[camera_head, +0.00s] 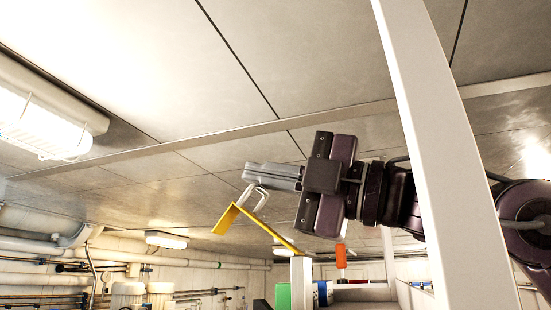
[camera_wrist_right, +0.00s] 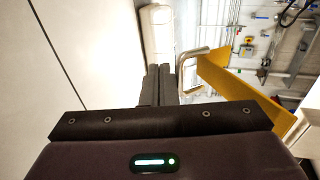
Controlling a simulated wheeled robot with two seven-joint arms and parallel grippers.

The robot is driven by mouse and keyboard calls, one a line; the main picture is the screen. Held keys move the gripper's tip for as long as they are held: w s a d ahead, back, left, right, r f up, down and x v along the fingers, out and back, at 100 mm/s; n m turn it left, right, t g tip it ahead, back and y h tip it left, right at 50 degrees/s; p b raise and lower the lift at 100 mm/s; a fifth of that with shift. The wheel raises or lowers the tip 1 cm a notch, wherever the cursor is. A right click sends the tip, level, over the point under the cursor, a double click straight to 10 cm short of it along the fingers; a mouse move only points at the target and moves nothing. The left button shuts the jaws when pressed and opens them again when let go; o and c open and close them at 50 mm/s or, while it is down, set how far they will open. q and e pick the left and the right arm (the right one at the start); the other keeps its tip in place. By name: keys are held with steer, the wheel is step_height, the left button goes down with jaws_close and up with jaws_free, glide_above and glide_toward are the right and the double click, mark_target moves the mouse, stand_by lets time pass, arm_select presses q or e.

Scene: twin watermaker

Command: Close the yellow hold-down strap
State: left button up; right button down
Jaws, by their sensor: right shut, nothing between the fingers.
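The yellow hold-down strap (camera_head: 266,229) is a bent flat bar, raised at a slant above a white post, with its free end up to the left. A pale wire handle (camera_head: 254,196) stands at its bend. My right gripper (camera_head: 249,176) reaches in from the right, with its fingers shut and empty just above the strap and close to the handle. In the right wrist view, the shut fingers (camera_wrist_right: 162,82) are left of the handle (camera_wrist_right: 198,57) and the yellow strap (camera_wrist_right: 238,92). I cannot tell whether the fingers touch the handle. My left gripper is not in view.
A white upright beam (camera_head: 446,150) crosses in front of my right arm. Below the strap are the white post (camera_head: 301,275), a green block (camera_head: 283,296) and an orange part (camera_head: 341,256). Pipes (camera_head: 50,250) line the wall at left. The space left of the gripper is clear.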

steer(key=shift+w+a+f+h+p, duration=0.2)
steer(key=shift+a+h+p, duration=0.2)
steer(key=shift+h+p, duration=0.15)
steer(key=shift+w+a+f+g+h+p, duration=0.1)
steer(key=shift+a+f+g+h+p, duration=0.15)
steer(key=shift+h, duration=0.35)
steer(key=shift+w+a+g+h+p, duration=0.1)
steer(key=shift+a+g+h, duration=0.1)
steer(key=shift+g+h, duration=0.25)
steer(key=shift+h, duration=0.3)
steer(key=shift+w+a+f+p, duration=0.2)
steer(key=shift+a+f+p, duration=0.1)
steer(key=shift+a+f, duration=0.25)
steer(key=shift+w+a+f+g+h, duration=0.15)
steer(key=shift+a+f+g+h, duration=0.25)
steer(key=shift+h, duration=0.3)
stand_by(1.6)
